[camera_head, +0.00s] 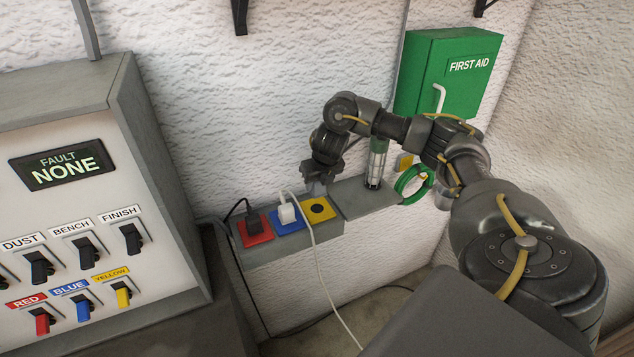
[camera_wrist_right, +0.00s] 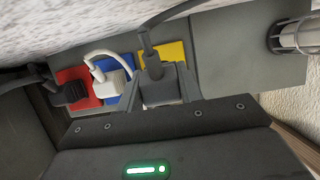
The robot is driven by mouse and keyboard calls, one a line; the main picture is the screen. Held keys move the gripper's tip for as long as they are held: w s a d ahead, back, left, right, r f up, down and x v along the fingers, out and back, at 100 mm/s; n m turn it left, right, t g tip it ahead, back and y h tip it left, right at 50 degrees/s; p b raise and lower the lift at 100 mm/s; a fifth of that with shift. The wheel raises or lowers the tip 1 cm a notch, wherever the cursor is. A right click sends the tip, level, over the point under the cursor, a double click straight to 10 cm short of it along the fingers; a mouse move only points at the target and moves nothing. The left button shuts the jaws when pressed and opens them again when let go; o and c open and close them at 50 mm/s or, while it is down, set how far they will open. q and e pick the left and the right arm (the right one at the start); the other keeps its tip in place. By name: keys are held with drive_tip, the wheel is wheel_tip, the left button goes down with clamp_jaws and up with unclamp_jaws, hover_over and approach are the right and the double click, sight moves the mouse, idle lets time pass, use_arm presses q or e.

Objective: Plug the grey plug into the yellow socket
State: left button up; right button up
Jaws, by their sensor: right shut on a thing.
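The yellow socket (camera_head: 326,216) is the rightmost of three coloured sockets on a grey box by the wall. Its dark round opening shows in the head view. My right gripper (camera_head: 317,187) is just behind and above it. In the wrist view the gripper (camera_wrist_right: 160,95) is shut on the grey plug (camera_wrist_right: 154,68), whose grey cable runs upward. There the plug covers part of the yellow socket (camera_wrist_right: 176,50). The plug looks apart from the socket, but its prongs are hidden. In the head view the plug is hard to make out. My left gripper is not in view.
A white plug (camera_head: 287,214) sits in the blue socket (camera_head: 289,228), its cable trailing forward. A black plug (camera_head: 252,224) sits in the red socket (camera_head: 258,240). A switch panel (camera_head: 95,150) is at left.

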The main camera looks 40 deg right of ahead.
sight(320, 189)
drive_tip(key=shift+f, duration=0.15)
drive_tip(key=shift+f+b, duration=2.55)
drive_tip(key=shift+f, duration=0.2)
drive_tip(key=shift+w, duration=0.15)
idle(0.5)
drive_tip(key=shift+f+b, duration=0.3)
drive_tip(key=shift+f, duration=0.2)
drive_tip(key=o, duration=1)
drive_tip(key=p+v, duration=0.3)
drive_tip(key=v, duration=0.7)
drive_tip(key=shift+r+p, duration=0.3)
drive_tip(key=shift+r, duration=0.05)
